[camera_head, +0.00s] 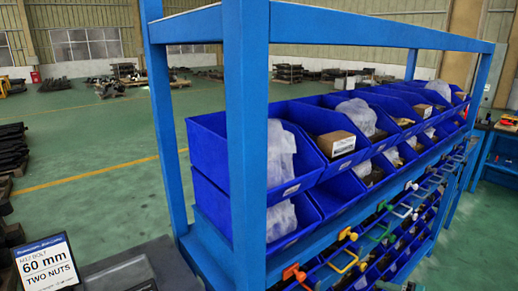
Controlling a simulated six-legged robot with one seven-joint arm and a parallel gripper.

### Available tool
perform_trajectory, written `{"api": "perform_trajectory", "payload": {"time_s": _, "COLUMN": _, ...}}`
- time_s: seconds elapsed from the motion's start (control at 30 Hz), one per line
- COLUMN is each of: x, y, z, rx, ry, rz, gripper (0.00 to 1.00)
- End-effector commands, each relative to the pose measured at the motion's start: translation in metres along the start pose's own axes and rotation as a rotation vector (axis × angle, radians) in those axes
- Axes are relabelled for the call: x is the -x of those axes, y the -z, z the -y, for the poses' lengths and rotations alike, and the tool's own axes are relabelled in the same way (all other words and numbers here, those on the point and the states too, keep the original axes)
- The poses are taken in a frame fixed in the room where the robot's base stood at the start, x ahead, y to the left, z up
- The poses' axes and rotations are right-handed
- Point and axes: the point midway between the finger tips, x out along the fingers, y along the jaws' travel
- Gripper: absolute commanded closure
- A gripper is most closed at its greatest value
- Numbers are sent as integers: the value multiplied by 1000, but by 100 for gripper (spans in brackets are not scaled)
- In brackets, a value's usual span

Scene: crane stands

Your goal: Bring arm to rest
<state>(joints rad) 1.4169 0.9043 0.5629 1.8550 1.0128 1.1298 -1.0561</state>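My gripper does not show in the head camera view, and I cannot make out my arm for certain. A grey and dark shape (130,272) shows at the bottom left edge, and I cannot tell what it is. A small sign (47,264) beside it reads 60 mm and TWO NUTS.
A blue rack (246,130) stands close ahead, its near post in front of several blue bins (335,143). The bins hold clear bags (281,150) and a cardboard box (336,144). Coloured handles (345,264) stick out below. Green floor (95,135) is open at left; dark stacks (12,147) stand beyond.

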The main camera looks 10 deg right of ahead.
Motion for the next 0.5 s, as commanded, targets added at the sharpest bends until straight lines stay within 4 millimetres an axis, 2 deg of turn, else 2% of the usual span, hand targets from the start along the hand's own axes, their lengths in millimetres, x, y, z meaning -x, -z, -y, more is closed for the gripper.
{"api": "perform_trajectory", "payload": {"time_s": 0.03, "x": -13, "y": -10, "z": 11, "rx": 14, "ry": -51, "rz": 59, "gripper": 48}}
{"api": "perform_trajectory", "payload": {"time_s": 0.2, "x": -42, "y": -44, "z": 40, "rx": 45, "ry": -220, "rz": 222, "gripper": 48}}
{"api": "perform_trajectory", "payload": {"time_s": 0.5, "x": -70, "y": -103, "z": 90, "rx": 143, "ry": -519, "rz": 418, "gripper": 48}}
